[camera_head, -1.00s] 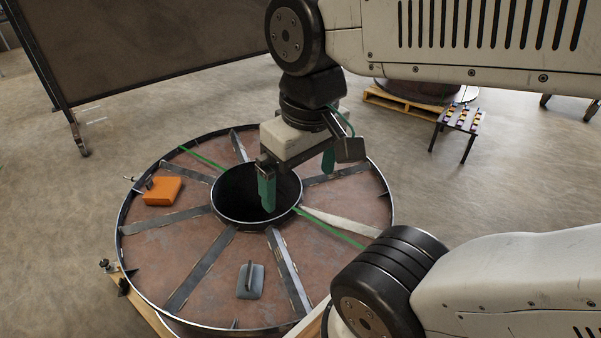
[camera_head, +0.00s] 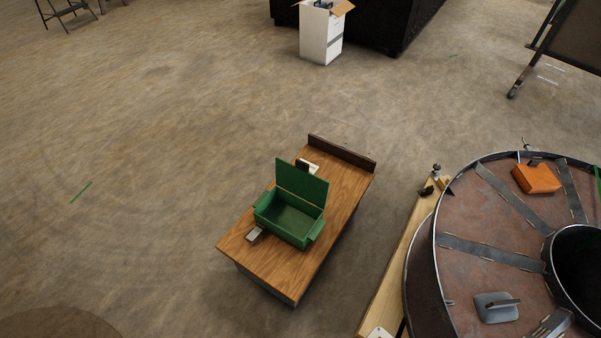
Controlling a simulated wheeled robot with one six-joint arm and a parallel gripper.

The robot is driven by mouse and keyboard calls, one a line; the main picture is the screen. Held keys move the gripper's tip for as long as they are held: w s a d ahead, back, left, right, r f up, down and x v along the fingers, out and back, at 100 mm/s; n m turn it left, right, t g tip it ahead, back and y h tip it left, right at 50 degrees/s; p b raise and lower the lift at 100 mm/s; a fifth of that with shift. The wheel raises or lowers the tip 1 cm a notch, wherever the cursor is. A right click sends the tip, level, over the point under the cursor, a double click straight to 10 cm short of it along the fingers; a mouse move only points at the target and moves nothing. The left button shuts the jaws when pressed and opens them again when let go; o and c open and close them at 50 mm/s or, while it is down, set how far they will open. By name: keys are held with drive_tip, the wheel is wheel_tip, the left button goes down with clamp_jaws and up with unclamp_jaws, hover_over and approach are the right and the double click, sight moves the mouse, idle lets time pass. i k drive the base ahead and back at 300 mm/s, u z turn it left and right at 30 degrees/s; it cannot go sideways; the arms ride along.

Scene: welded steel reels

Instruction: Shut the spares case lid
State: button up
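The spares case (camera_head: 284,216) is a green box on a small wooden table (camera_head: 325,232). Its lid (camera_head: 302,184) stands raised at the far side, so the case is open. The inside that shows looks empty. My gripper is outside the present view, so its distance to the case and its state do not show.
A small grey item (camera_head: 254,234) lies beside the case's left end, and a dark and white item (camera_head: 305,167) lies behind the lid. The steel reel (camera_head: 490,245) stands at the right, bearing an orange box (camera_head: 537,178). Open floor lies left of the table.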

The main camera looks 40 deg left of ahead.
sight(297, 179)
drive_tip(key=k, duration=1)
drive_tip(key=u, duration=0.7)
drive_tip(key=i, duration=0.8)
drive_tip(key=u, duration=0.65)
drive_tip(key=k, duration=0.6)
drive_tip(key=u, duration=0.4)
drive_tip(key=i, duration=1.55)
drive_tip(key=z, duration=0.6)
